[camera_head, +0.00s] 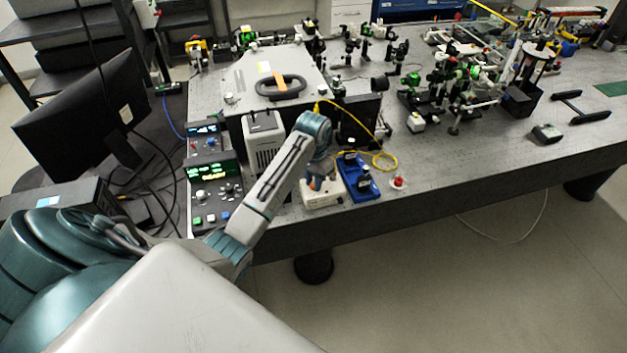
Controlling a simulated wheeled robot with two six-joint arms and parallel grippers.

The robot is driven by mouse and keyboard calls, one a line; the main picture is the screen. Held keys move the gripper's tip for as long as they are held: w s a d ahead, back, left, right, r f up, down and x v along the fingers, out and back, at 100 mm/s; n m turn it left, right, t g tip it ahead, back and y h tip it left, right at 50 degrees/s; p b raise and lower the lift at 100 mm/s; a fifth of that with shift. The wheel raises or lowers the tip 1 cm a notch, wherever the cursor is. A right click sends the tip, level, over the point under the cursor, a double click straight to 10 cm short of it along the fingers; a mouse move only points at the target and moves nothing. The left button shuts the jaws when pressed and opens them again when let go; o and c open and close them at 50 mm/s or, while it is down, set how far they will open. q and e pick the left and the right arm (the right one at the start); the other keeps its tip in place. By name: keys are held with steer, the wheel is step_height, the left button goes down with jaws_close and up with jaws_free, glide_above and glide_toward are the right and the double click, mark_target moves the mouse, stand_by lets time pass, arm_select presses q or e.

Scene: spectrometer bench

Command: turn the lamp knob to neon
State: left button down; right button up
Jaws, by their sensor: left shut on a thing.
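A small white box (322,199), apparently the lamp unit, sits near the front edge of the bench. My left arm reaches in from the left, and my left gripper (320,183) points down onto the top of this box. It is shut on the knob there, which the gripper and wrist hide. I cannot read the knob's setting or any label. My right gripper is not in view.
A blue tray (374,189) with dark items stands just right of the white box. A red-topped button (398,181) is further right. Control boxes with green displays (210,172) stand left. A yellow cable (384,160) loops behind. Optics crowd the back of the bench (480,165).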

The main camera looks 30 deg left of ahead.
arm_select(q)
steer(key=shift+m, duration=0.6)
steer(key=c, duration=1.3)
jaws_free()
